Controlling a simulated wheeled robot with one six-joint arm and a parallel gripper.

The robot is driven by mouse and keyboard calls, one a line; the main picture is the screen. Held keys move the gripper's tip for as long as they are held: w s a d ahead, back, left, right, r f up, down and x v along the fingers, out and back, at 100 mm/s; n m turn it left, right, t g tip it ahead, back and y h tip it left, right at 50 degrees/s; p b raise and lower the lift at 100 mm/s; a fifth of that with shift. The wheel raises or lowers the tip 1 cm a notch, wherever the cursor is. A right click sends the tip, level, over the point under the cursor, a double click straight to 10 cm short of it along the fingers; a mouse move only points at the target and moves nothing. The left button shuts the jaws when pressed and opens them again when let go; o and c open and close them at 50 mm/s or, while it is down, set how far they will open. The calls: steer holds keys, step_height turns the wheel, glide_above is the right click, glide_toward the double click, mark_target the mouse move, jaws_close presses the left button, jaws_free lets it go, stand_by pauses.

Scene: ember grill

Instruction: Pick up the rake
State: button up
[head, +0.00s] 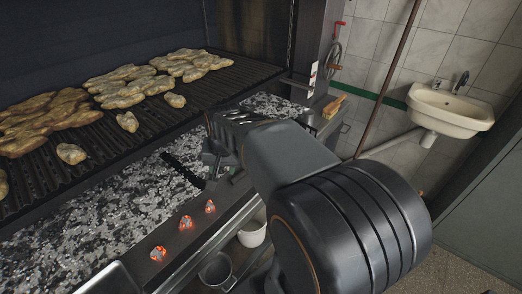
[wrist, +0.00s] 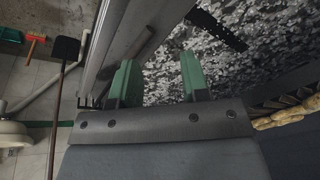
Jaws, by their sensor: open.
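A black toothed bar, which looks like the rake's head (head: 183,168), lies across the grey ash bed just left of my gripper (head: 217,165). In the wrist view the rake (wrist: 217,28) shows above and right of the fingers, apart from them. My gripper (wrist: 158,78) is open, with its two green fingers spread above the ash edge and nothing held between them. A dark bar (wrist: 138,52) runs along the metal ledge near the left finger; I cannot tell whether it is the rake's handle.
Three glowing embers (head: 186,223) sit on the front ledge. Meat pieces (head: 125,85) cover the grill grate (head: 150,118) behind the ash. A white bucket (head: 254,234) and dark pot (head: 216,271) stand below the ledge. A sink (head: 450,108) is on the right wall, beside a leaning pole (head: 390,85).

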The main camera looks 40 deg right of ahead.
steer(key=w+d+f+m, duration=0.2)
steer(key=w+d+m, duration=0.15)
steer(key=d, duration=0.45)
steer(key=w+d+f+m, duration=0.2)
steer(key=w+d+m, duration=0.1)
steer(key=d+m, duration=0.3)
steer(key=shift+g, duration=0.4)
steer(key=d+f, duration=0.1)
steer(key=f, duration=0.1)
steer(key=w+d+f, duration=0.1)
steer(key=f, duration=0.2)
steer(key=d+f, duration=0.1)
steer(key=f, duration=0.2)
steer(key=shift+w+f, duration=0.25)
steer(key=shift+w, duration=0.05)
steer(key=shift+w+a+f+p, duration=0.1)
steer(key=shift+w+f+p, duration=0.1)
steer(key=shift+f, duration=0.75)
steer(key=shift+w+a+f+p, duration=0.1)
steer(key=shift+f+p, duration=0.1)
steer(key=shift+f, duration=0.8)
steer(key=shift+w+a+f+p, duration=0.1)
steer(key=shift+w+f+p, duration=0.1)
steer(key=shift+f, duration=0.75)
steer(key=shift+r, duration=0.1)
jaws_close()
